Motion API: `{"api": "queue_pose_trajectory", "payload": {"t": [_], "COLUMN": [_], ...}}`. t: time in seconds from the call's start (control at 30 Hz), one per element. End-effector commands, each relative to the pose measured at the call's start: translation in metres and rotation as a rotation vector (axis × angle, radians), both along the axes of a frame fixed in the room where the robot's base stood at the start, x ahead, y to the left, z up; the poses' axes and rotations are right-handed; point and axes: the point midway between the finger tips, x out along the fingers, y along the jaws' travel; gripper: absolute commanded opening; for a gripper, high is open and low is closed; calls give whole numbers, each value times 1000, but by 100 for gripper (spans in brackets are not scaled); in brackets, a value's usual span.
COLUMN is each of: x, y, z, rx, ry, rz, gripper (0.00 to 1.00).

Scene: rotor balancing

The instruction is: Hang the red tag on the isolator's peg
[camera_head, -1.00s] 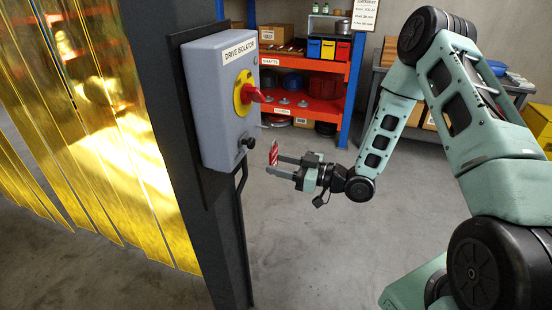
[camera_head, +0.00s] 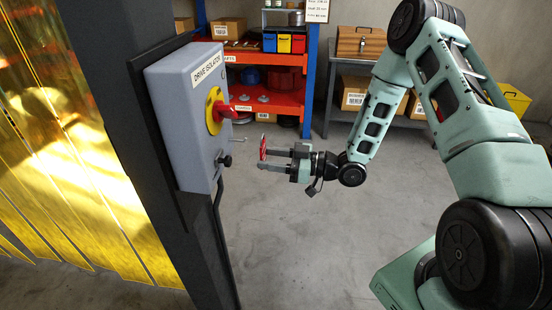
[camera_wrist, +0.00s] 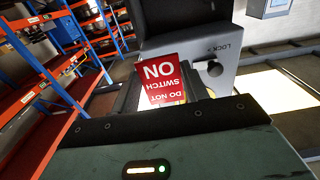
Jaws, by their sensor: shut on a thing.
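The red tag (camera_head: 263,147) with white lettering is held at the fingertips of my gripper (camera_head: 264,160), which is shut on it. In the wrist view the tag (camera_wrist: 163,82) reads "DO NOT SWITCH ON" upside down. The grey drive isolator (camera_head: 184,135) is on a dark post, left of my gripper. It has a red handle (camera_head: 223,112) on a yellow plate. A thin pale peg (camera_head: 239,139) sticks out to the right below the handle, with a black knob (camera_head: 226,160) beneath. The tag is apart from the isolator, slightly right of the peg's end in the picture.
Yellow strip curtains (camera_head: 60,190) hang left of the dark post (camera_head: 135,150). An orange and blue shelf (camera_head: 270,103) with bins stands behind, and a bench (camera_head: 345,68) with boxes is at back right. The floor below my gripper is clear.

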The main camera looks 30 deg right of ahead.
Motion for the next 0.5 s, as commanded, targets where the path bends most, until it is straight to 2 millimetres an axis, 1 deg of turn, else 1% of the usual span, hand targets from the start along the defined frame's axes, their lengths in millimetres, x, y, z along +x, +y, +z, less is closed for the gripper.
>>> {"api": "queue_pose_trajectory", "payload": {"t": [0.5], "x": [15], "y": [21], "z": [-2], "rx": [0], "ry": [0], "rz": [1], "gripper": [24]}}
